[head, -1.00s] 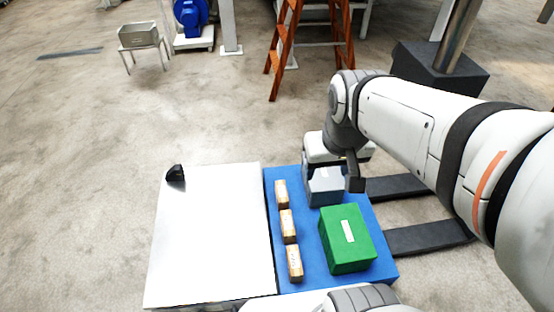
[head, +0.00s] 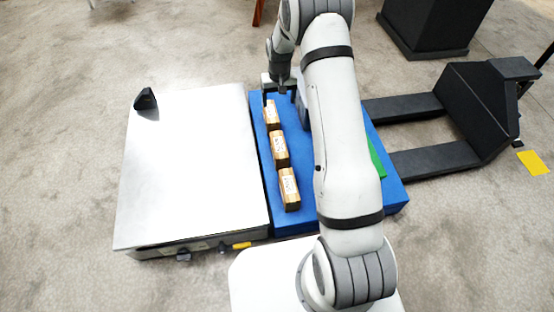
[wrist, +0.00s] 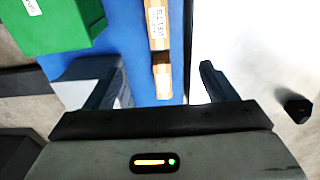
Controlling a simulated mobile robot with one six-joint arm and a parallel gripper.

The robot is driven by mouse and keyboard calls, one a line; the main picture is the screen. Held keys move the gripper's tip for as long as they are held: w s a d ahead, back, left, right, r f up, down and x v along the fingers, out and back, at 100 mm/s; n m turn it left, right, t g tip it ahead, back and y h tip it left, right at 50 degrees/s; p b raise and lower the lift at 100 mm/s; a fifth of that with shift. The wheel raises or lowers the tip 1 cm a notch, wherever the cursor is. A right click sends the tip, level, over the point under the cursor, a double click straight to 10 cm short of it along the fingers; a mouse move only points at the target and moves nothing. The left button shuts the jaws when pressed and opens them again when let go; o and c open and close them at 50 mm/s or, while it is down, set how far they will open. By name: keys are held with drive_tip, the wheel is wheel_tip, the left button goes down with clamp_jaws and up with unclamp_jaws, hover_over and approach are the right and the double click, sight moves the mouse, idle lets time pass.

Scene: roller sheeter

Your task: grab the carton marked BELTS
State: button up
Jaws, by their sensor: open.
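Three small brown cartons stand in a row on a blue platform: a far one (head: 271,112), a middle one (head: 279,149) and a near one (head: 289,188). Their labels are too small to read in the head view. My gripper (head: 278,92) is open at the far end of the row, by the far carton. In the wrist view, a brown carton (wrist: 163,76) shows between the spread fingers of my gripper (wrist: 161,70). Another carton (wrist: 158,25) stands beyond it, its label sideways and not clearly legible. I cannot tell which is BELTS.
A green box (wrist: 60,25) and a grey box (wrist: 78,90) share the blue platform (head: 235,190); the grey one is close to one finger. A shiny flat-topped table (head: 190,170) adjoins it, carrying a small black object (head: 146,99). Black forks (head: 405,108) lie right.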

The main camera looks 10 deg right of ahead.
drive_tip(key=b, duration=0.6)
approach(279, 144)
drive_tip(key=shift+g, duration=0.3)
drive_tip(key=f, duration=0.5)
drive_tip(key=shift+w+a+f, duration=0.1)
drive_tip(key=shift+w+a, duration=0.3)
drive_tip(key=f+b, duration=0.1)
drive_tip(key=f, duration=0.2)
drive_tip(key=f+b, duration=0.1)
drive_tip(key=f, duration=0.1)
drive_tip(key=shift+s+d+f+b, duration=0.15)
drive_tip(key=shift+s+d+b, duration=0.05)
drive_tip(key=shift+d+b, duration=0.2)
drive_tip(key=c, duration=1.4)
